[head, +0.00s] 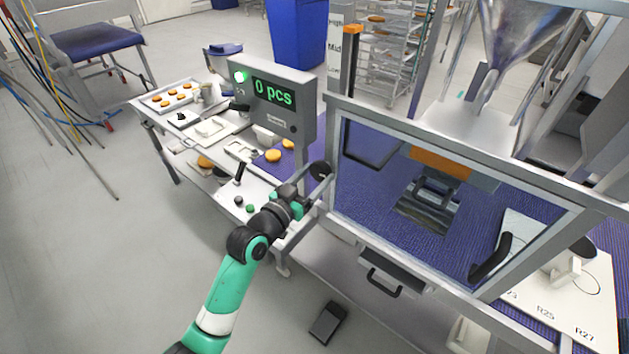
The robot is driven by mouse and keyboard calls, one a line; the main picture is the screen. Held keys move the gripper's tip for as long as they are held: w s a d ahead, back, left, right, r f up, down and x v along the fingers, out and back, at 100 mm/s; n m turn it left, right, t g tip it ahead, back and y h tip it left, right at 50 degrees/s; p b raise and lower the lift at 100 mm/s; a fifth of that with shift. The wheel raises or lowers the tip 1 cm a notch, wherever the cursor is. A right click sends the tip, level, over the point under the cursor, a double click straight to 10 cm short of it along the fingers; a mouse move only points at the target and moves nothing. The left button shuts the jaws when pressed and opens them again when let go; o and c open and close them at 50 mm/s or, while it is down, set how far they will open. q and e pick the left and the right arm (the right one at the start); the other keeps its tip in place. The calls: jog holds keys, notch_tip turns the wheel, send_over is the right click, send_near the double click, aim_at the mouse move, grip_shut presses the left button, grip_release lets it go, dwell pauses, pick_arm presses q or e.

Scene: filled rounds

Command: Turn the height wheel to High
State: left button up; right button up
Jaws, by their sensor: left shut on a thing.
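The height wheel (320,170) is a dark round disc at the left side of the machine frame. My left gripper (312,187) is at the wheel, shut on it; the fingers are small here and partly hide it. The height scale (336,50) is an upright plate behind the frame, with "High" at the top and "Mid" below. An orange marker (353,29) beside the scale sits between the two labels, near High. My right gripper is not in view.
A clear guard door (490,258) with a black handle covers the machine's front. A counter box (273,95) reads "0 pcs". A side table with trays of rounds (172,97) stands left. A drawer (390,270) and floor pedal (328,322) are below.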

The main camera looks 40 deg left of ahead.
pick_arm(q)
jog(key=shift+m+b, duration=0.5)
jog(key=shift+m, duration=0.6)
jog(key=o, duration=1.4)
jog(key=shift+c, duration=0.2)
jog(key=s+d+p, duration=0.1)
jog(key=s+d, duration=0.1)
jog(key=s, duration=0.9)
jog(key=shift+s, duration=0.25)
